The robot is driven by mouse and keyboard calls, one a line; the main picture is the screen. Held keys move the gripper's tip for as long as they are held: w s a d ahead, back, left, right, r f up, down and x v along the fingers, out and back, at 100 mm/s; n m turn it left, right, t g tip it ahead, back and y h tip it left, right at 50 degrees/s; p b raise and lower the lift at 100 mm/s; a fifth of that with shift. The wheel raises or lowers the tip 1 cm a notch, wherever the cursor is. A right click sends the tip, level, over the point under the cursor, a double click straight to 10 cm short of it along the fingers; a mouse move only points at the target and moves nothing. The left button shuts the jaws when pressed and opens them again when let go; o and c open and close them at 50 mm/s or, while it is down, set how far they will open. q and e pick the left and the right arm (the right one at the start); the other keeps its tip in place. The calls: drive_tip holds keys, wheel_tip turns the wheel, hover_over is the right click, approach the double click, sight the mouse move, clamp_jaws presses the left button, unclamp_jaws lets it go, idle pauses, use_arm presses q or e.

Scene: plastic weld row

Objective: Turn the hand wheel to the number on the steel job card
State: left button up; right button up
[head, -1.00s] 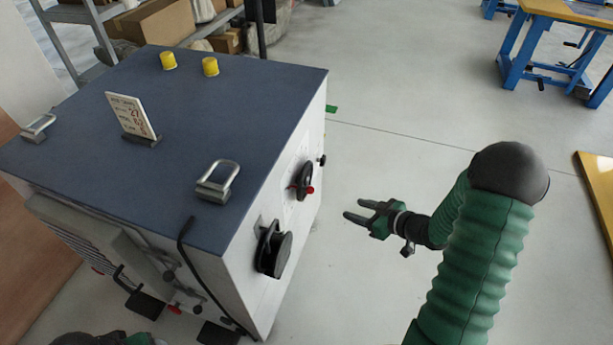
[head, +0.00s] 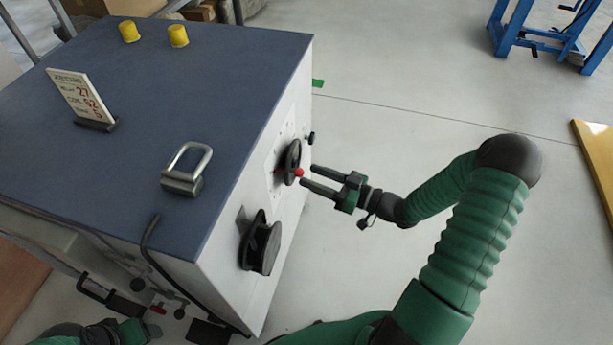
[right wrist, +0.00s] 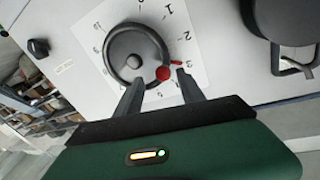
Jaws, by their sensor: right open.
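The black hand wheel (head: 292,158) with a red knob (head: 299,173) is on the white side of the cabinet. In the right wrist view the wheel (right wrist: 120,48) sits on a numbered white dial plate; 1, 2 and 3 read at its right. The red knob (right wrist: 163,73) and a small red mark lie near the 3. My right gripper (head: 307,174) is open, its fingertips close to the wheel's knob side; contact is unclear. My left gripper (head: 115,332) is partly visible at the bottom left.
The blue cabinet top (head: 215,85) carries two yellow caps (head: 178,36) and a metal shackle (head: 187,168). A black reel-like part (head: 262,246) sticks out below the wheel. Open floor lies right of the cabinet.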

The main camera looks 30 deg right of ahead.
drive_tip(key=shift+a+x, duration=0.3)
drive_tip(key=shift+x, duration=1.25)
drive_tip(key=shift+s+d, duration=0.15)
drive_tip(key=shift+d, duration=0.1)
drive_tip(key=c, duration=0.3)
drive_tip(key=shift+a+r, duration=0.1)
drive_tip(key=shift+r, duration=0.05)
clamp_jaws()
